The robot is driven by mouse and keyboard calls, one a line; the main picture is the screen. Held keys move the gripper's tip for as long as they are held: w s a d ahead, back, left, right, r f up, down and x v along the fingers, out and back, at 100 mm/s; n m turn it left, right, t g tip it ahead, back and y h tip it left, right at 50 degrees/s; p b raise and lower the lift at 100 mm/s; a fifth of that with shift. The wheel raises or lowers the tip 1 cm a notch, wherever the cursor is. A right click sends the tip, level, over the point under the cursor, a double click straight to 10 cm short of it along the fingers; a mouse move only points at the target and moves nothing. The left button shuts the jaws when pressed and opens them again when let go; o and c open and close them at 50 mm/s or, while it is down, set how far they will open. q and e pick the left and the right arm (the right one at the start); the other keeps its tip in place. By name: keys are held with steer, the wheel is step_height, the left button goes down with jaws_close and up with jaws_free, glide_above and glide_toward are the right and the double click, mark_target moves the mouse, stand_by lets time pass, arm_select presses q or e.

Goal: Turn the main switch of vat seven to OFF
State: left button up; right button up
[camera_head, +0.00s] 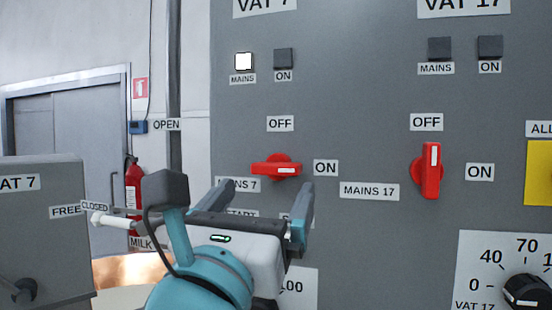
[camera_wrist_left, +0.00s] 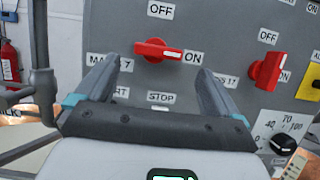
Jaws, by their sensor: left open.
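The main switch of vat seven (camera_head: 276,168) is a red rotary handle on the grey panel under the VAT 7 label (camera_head: 265,6). Its handle lies level, with its white mark toward the ON label (camera_head: 326,168); the OFF label (camera_head: 280,124) is above it. The switch also shows in the left wrist view (camera_wrist_left: 156,51). My left gripper (camera_head: 265,187) is open and empty in front of the panel, just below the switch. In the left wrist view its fingers (camera_wrist_left: 158,70) stand apart on either side below the handle, seemingly not touching it. My right gripper is not in view.
The vat 17 switch (camera_head: 431,170) stands upright toward OFF. The vat seven MAINS lamp (camera_head: 244,62) is lit white; its ON lamp (camera_head: 284,58) is dark. A black dial (camera_head: 527,290) is at lower right. A grey box (camera_head: 45,235) and milk valve lever (camera_head: 113,221) are at left.

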mark_target(273, 171)
arm_select(q)
steer(key=shift+w+d+r+p, duration=0.1)
steer(key=shift+w+r+p, duration=0.5)
steer(key=shift+w+r, duration=0.45)
steer(key=w, duration=0.1)
steer(key=w+d, duration=0.1)
steer(key=w, duration=0.1)
steer(key=shift+d+r+p, duration=0.1)
steer(key=shift+d+p, duration=0.05)
steer(key=shift+p, duration=0.2)
steer(key=shift+s+a+r, duration=0.15)
steer(key=shift+s+a, duration=0.15)
steer(key=shift+s, duration=0.15)
steer(key=shift+w+d, duration=0.1)
steer(key=c, duration=1)
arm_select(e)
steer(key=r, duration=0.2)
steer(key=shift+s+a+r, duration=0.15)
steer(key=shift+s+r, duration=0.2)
